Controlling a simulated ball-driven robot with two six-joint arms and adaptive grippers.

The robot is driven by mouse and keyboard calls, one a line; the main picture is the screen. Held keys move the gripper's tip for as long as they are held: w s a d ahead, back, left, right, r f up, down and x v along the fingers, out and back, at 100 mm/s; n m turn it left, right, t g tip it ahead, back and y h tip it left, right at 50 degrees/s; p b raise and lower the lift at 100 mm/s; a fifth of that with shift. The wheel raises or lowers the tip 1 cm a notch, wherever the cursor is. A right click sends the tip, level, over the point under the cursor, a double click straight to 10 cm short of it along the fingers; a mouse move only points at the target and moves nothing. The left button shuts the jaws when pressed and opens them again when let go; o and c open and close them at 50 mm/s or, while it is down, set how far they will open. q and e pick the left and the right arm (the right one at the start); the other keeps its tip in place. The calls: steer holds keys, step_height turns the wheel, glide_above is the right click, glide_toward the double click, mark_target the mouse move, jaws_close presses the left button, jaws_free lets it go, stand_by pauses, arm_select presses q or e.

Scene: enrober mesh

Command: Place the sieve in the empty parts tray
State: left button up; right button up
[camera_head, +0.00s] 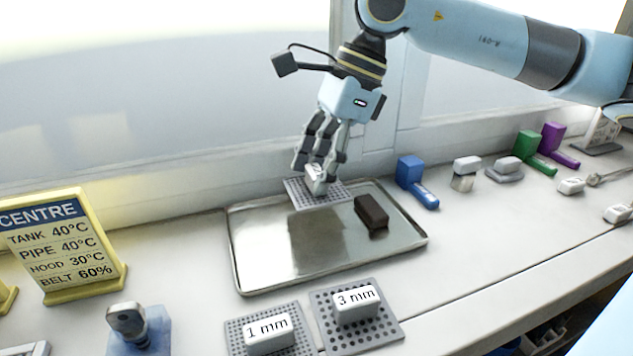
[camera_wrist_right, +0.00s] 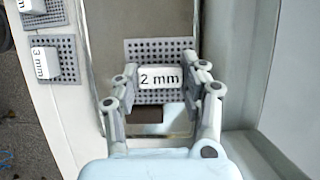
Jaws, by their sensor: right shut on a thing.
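The sieve marked 2 mm is a grey perforated plate (camera_head: 305,199) with a white block handle; it also shows in the right wrist view (camera_wrist_right: 160,48). My right gripper (camera_head: 318,176) is shut on the handle, a finger on each side. The sieve is over the back part of the shiny metal tray (camera_head: 265,262). I cannot tell whether it touches the tray. A dark brown block (camera_head: 371,212) lies in the tray, to the right of the sieve. The tray's middle and left are bare. My left gripper is not in view.
Sieves marked 1 mm (camera_head: 269,333) and 3 mm (camera_head: 357,303) lie at the tray's front edge. A blue brush (camera_head: 411,175) stands to its right, with several other tools beyond. A yellow sign (camera_head: 62,245) stands left. A wall runs close behind the tray.

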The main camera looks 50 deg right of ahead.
steer(key=shift+w+f, duration=0.1)
steer(key=shift+f, duration=1.95)
steer(key=shift+a, duration=0.1)
steer(key=shift+f+b, duration=0.2)
steer(key=shift+b, duration=0.15)
steer(key=o, duration=1.2)
steer(key=shift+r, duration=0.1)
steer(key=shift+r, duration=0.1)
